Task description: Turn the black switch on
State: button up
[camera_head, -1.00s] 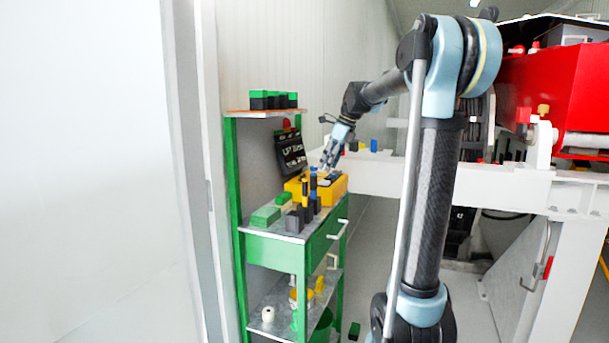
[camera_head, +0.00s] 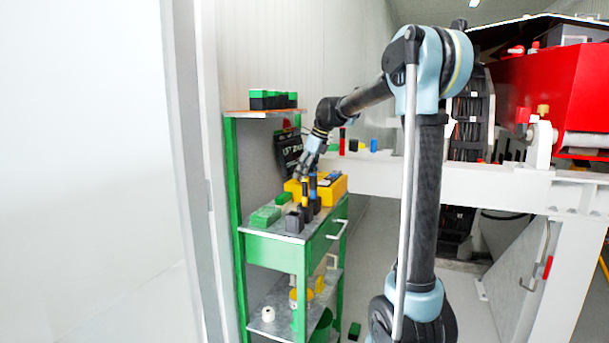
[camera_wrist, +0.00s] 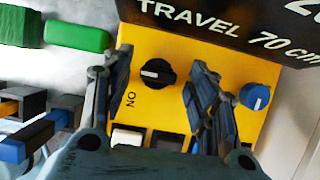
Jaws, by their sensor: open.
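The black switch (camera_wrist: 155,73) is a round knob with a white mark, set in a yellow box (camera_wrist: 140,38) and seen in the wrist view. The word ON is printed on the box beside its lower left. The white mark points sideways, not at the word. My gripper (camera_wrist: 158,78) is open, its two fingers on either side of the knob and apart from it. In the head view the yellow box (camera_head: 334,187) sits on the green shelf unit, and my gripper (camera_head: 303,174) is above its left part. The knob is hidden there.
A blue knob (camera_wrist: 255,96) is just right of the right finger. A black sign (camera_wrist: 235,25) stands behind the box. Green blocks (camera_wrist: 78,37) and upright tools (camera_head: 304,192) stand nearby on the shelf.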

jog(key=c, duration=1.1)
jog(key=shift+o, duration=0.2)
jog(key=shift+n, duration=0.4)
jog(key=n, duration=0.1)
jog(key=n+g, duration=0.1)
jog(key=n, duration=0.1)
jog(key=n+g, duration=0.1)
jog(key=n, duration=0.1)
jog(key=shift+w, duration=0.3)
jog(key=n+g, duration=0.1)
jog(key=n, duration=0.2)
jog(key=n+g, duration=0.1)
jog(key=n, duration=0.2)
jog(key=shift+w+h, duration=0.1)
jog(key=shift+h, duration=0.3)
jog(key=shift+a, duration=0.1)
jog(key=o, duration=1.1)
jog(key=shift+c, duration=0.2)
jog(key=shift+g, duration=0.3)
